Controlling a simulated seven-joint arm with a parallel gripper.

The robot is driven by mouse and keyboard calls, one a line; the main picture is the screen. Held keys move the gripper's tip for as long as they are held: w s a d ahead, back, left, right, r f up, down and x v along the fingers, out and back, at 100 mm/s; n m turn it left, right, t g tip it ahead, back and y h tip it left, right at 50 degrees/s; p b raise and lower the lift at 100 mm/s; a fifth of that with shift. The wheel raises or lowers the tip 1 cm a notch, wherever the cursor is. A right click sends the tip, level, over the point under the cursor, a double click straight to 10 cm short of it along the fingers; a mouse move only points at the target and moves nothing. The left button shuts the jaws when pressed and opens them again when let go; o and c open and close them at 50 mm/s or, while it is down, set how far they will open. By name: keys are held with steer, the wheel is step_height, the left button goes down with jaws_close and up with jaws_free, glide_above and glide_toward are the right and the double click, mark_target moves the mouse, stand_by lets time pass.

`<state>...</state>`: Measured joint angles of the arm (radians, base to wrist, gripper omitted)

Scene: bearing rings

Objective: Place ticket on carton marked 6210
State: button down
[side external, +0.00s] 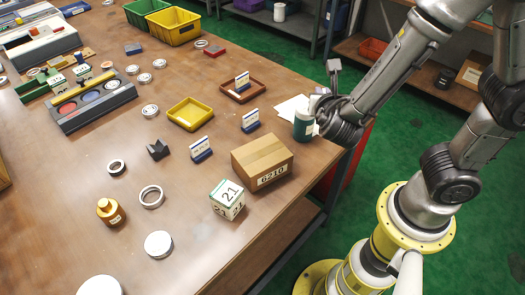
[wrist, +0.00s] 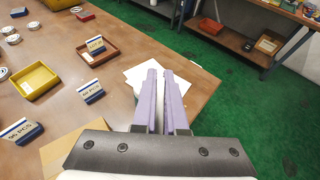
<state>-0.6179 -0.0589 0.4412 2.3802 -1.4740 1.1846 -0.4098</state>
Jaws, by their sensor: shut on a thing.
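The carton marked 6210 (side external: 258,150) is a closed brown box near the table's right edge, its white label facing the side camera. In the wrist view a corner of it shows at the lower left (wrist: 62,150). My gripper (side external: 333,66) is beyond the carton, near the table's right edge and apart from it. In the wrist view its two purple-grey fingers (wrist: 164,78) are close together over white sheets. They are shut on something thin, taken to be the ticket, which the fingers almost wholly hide.
White sheets (wrist: 143,74) lie at the table edge. A teal jar (side external: 303,127) shows beside my wrist. A white box marked 21 (side external: 228,199) stands in front of the carton. Small sign cards (side external: 200,150), a yellow tray (side external: 191,114) and a brown tray (side external: 243,91) are left of and behind it.

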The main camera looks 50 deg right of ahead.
steer(key=s+a+r+n+t+y, duration=0.3)
steer(key=s+a+n+t+y, duration=0.15)
steer(key=a, duration=0.45)
steer(key=n, duration=0.1)
glide_above(257, 146)
steer(key=shift+g+y, duration=0.25)
steer(key=shift+y, duration=0.1)
steer(key=f, duration=0.9)
steer(key=shift+s+d+f, duration=0.1)
steer(key=shift+s+f, duration=0.1)
steer(key=shift+s, duration=0.05)
steer(key=shift+w+f, duration=0.15)
steer(key=shift+f, duration=0.05)
steer(key=shift+w+f, duration=0.15)
steer(key=shift+f, duration=1.5)
steer(key=shift+f, duration=0.15)
steer(key=c, duration=1)
jaws_free()
steer(key=shift+o, duration=0.2)
